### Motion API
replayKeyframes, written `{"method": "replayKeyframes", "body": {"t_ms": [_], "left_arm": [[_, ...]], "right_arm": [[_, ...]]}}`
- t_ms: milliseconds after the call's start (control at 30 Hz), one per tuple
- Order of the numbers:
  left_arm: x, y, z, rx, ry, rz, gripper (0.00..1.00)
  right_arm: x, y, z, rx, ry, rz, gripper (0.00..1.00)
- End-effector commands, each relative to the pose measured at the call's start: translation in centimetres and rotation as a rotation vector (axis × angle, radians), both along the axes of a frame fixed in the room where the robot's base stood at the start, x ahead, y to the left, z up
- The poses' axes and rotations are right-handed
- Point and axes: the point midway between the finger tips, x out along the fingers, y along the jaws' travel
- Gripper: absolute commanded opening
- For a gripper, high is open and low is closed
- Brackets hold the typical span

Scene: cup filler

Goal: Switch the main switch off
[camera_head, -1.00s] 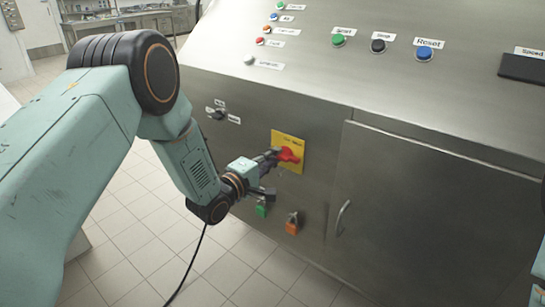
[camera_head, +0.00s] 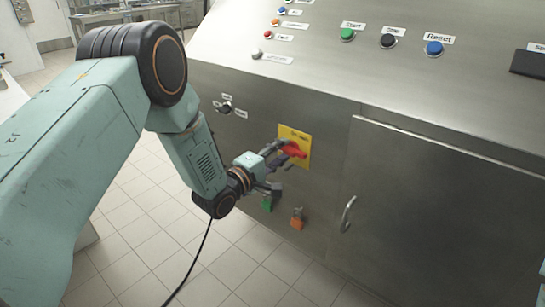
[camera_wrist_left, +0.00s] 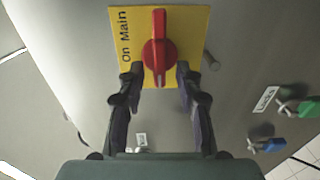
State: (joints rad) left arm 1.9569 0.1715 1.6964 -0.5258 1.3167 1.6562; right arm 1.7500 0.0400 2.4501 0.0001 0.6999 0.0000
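The main switch is a red rotary handle (camera_head: 295,151) on a yellow plate (camera_head: 304,135), set in the steel front of the machine. In the left wrist view the red handle (camera_wrist_left: 159,48) stands upright in the picture, and the plate (camera_wrist_left: 190,22) reads "On Main" sideways. My left gripper (camera_head: 281,157) is at the switch with its fingers spread. In the left wrist view the left gripper (camera_wrist_left: 160,75) has one fingertip on each side of the handle's lower end, with gaps between. My right gripper is out of view.
A green padlock (camera_head: 267,205) and an orange padlock (camera_head: 297,222) hang below the switch. A black selector (camera_head: 226,107) is to its left, and a cabinet door handle (camera_head: 348,214) to its right. Push buttons, including a blue Reset button (camera_head: 434,48), line the sloped panel above.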

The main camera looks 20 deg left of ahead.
Motion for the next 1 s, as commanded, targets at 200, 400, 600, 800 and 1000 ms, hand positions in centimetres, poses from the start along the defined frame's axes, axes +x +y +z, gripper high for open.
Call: {"method": "replayKeyframes", "body": {"t_ms": [200, 400, 600, 800, 1000], "left_arm": [[-2.8, 1.2, 0.0, -0.005, 0.003, 0.004, 0.35], [-6.7, 2.7, 0.0, -0.007, 0.002, 0.006, 0.35], [-9.6, 3.7, 0.0, -0.004, 0.000, 0.003, 0.35], [-10.9, 4.1, 0.0, -0.003, -0.001, 0.002, 0.35], [-11.1, 4.1, 0.0, -0.001, -0.001, -0.001, 0.35]], "right_arm": [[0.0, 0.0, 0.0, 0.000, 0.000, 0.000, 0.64], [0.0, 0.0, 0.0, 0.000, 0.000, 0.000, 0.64], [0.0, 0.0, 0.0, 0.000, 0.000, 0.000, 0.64], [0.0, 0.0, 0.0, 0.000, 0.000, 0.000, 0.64], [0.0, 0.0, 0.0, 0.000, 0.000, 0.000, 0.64]]}}
